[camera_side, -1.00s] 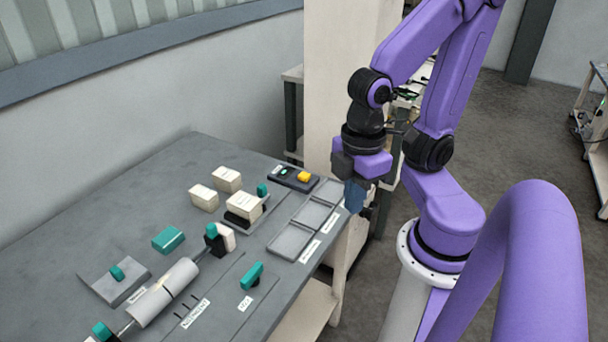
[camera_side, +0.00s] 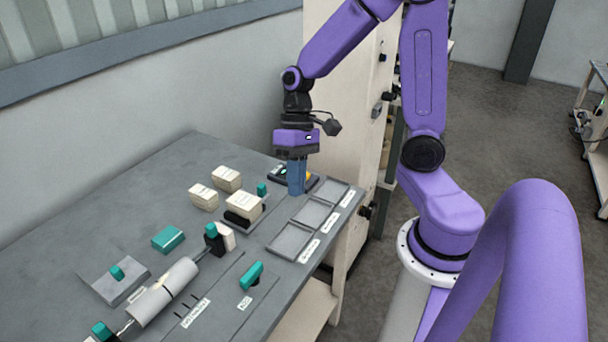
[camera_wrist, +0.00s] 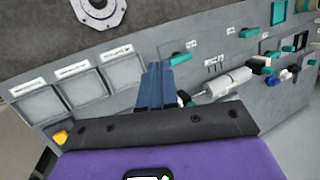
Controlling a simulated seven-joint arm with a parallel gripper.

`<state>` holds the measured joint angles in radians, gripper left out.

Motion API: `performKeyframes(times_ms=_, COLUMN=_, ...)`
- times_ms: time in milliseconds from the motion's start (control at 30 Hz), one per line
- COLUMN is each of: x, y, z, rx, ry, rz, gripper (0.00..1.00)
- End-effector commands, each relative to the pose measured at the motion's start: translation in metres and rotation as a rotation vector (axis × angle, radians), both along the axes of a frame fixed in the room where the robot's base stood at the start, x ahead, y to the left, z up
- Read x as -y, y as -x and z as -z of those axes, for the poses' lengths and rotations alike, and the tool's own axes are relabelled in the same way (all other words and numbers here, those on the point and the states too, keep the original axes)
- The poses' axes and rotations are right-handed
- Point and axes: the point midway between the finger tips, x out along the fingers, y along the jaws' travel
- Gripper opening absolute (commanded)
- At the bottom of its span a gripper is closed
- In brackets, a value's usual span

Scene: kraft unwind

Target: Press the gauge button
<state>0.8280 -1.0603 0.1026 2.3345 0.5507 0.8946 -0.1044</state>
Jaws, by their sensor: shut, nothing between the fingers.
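The gauge (camera_side: 275,173) is a flat dark block at the back right of the bench in the side view. Its yellow button (camera_side: 309,176) shows partly, just right of my blue fingers. My gripper (camera_side: 296,191) points down in front of the gauge and hides its middle. The fingers are together and empty. Whether the fingertips touch anything is not clear. In the wrist view the shut fingers (camera_wrist: 155,70) point up the picture, and the yellow button (camera_wrist: 60,137) shows at the lower left beside my gripper's housing.
Several shallow grey trays (camera_side: 291,241) line the bench's right edge. Cream boxes (camera_side: 227,179) stand left of the gauge, with a small teal piece (camera_side: 262,189) between. A white roll (camera_side: 163,291) and teal parts lie toward the front. A cream column (camera_side: 345,110) rises behind the bench.

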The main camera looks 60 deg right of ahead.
Motion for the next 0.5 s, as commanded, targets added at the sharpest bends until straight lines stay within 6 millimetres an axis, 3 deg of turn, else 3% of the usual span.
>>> performKeyframes(times_ms=267, x=0.038, y=-0.051, z=0.013, rx=-0.066, ry=-0.097, rz=0.372, gripper=0.00)
performKeyframes(times_ms=500, x=0.086, y=-0.090, z=0.026, rx=-0.097, ry=-0.187, rz=0.693, gripper=0.00)
